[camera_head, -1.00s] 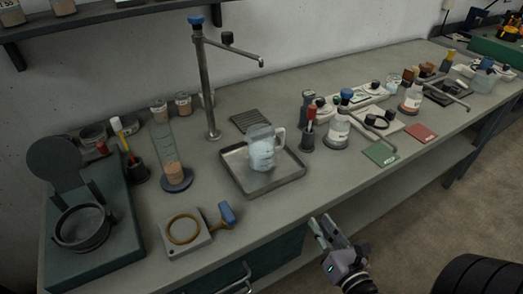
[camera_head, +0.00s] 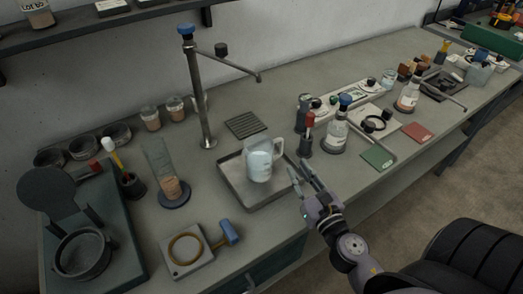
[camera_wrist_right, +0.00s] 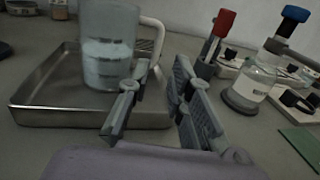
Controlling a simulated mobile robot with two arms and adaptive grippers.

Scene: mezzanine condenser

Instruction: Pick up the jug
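The jug (camera_head: 259,164) is clear with a pale handle on its right and whitish contents. It stands upright in a shallow metal tray (camera_head: 233,183) on the bench. In the right wrist view the jug (camera_wrist_right: 107,50) is at the upper left, its handle close beyond my fingers. My right gripper (camera_head: 303,173) is at the tray's right edge, just right of and in front of the jug. Its fingers are apart with nothing between them, as the right wrist view (camera_wrist_right: 156,88) also shows. My left gripper is not in view.
Right of the tray stand a dark holder with a red-topped item (camera_head: 308,136) and a blue-capped bottle (camera_head: 338,130). A metal stand (camera_head: 204,100) with a side arm rises behind the tray. A glass cylinder (camera_head: 168,175) stands left. A green card (camera_head: 378,157) lies near the front edge.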

